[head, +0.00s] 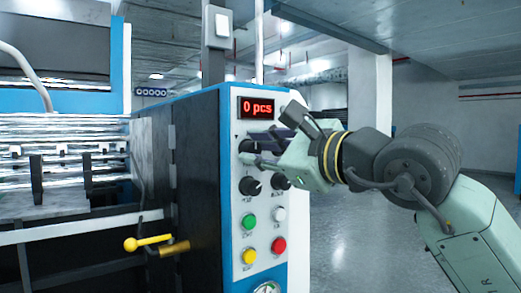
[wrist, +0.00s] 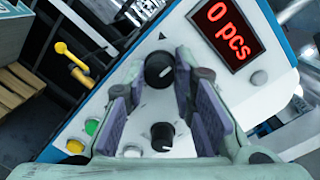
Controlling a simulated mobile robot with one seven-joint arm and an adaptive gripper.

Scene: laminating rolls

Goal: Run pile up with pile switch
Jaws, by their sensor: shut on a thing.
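The control panel (head: 236,220) is the white front of a blue-edged cabinet, with a red "0 pcs" display (head: 258,107) at its top; the display also shows in the wrist view (wrist: 227,32). My gripper (head: 256,152) is at the panel just below the display. In the wrist view, its fingers (wrist: 158,75) stand on both sides of an upper black rotary knob (wrist: 159,70) and are shut on it. A second black knob (wrist: 162,137) lies below, between the finger bases. The head view shows lower black knobs (head: 250,186) (head: 280,182). I cannot read the knob labels.
Below the knobs are green (head: 249,221), white (head: 279,214), yellow (head: 249,257) and red (head: 279,245) buttons. A yellow lever (head: 147,242) sticks out left of the cabinet, beside the machine's rollers (head: 60,130). Open floor (head: 345,235) lies to the right, behind my arm.

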